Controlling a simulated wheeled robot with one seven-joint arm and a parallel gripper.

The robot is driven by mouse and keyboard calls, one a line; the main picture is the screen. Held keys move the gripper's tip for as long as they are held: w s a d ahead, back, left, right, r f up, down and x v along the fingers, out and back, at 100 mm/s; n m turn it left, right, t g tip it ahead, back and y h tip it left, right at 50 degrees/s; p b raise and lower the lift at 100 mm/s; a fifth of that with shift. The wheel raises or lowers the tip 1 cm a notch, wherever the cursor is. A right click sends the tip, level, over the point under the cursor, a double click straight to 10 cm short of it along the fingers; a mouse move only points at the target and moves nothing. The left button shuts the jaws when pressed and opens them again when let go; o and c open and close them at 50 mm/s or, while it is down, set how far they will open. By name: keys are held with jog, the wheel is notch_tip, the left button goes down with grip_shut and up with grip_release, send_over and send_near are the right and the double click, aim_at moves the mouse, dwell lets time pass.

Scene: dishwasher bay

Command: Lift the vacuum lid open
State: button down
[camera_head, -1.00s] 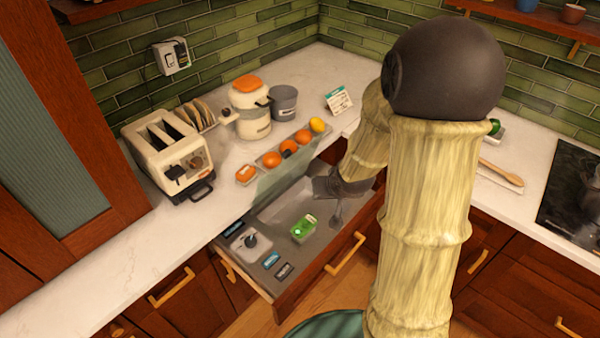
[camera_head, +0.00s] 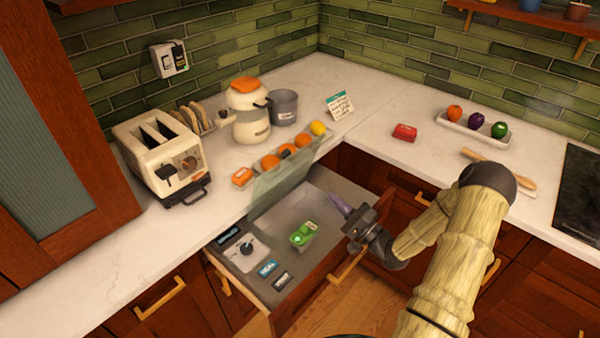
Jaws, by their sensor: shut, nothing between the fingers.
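The vacuum drawer (camera_head: 318,187) stands pulled out below the counter. Its lid (camera_head: 285,180) looks like a clear greenish panel, raised steeply at the drawer's back side, in front of the tray of fruit. My gripper (camera_head: 340,204) is shut and empty above the drawer's right end, its fingers pointing up and left. It is apart from the lid, with a gap between them. A green packet (camera_head: 303,234) lies in the drawer, left of my gripper. A pale panel with a dark knob (camera_head: 245,250) is at the drawer's left end.
On the counter stand a toaster (camera_head: 165,160), a cream pot with orange lid (camera_head: 247,112), a grey canister (camera_head: 284,107) and the fruit tray (camera_head: 262,172). To the right are a red block (camera_head: 404,132) and a vegetable tray (camera_head: 470,132). The corner counter between is mostly clear.

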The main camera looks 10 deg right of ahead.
aim_at(292, 160)
jog(key=shift+w+r, duration=0.1)
jog(key=p+x, duration=0.4)
jog(key=x, duration=1)
jog(key=shift+p, duration=0.4)
jog(key=shift+r, duration=0.1)
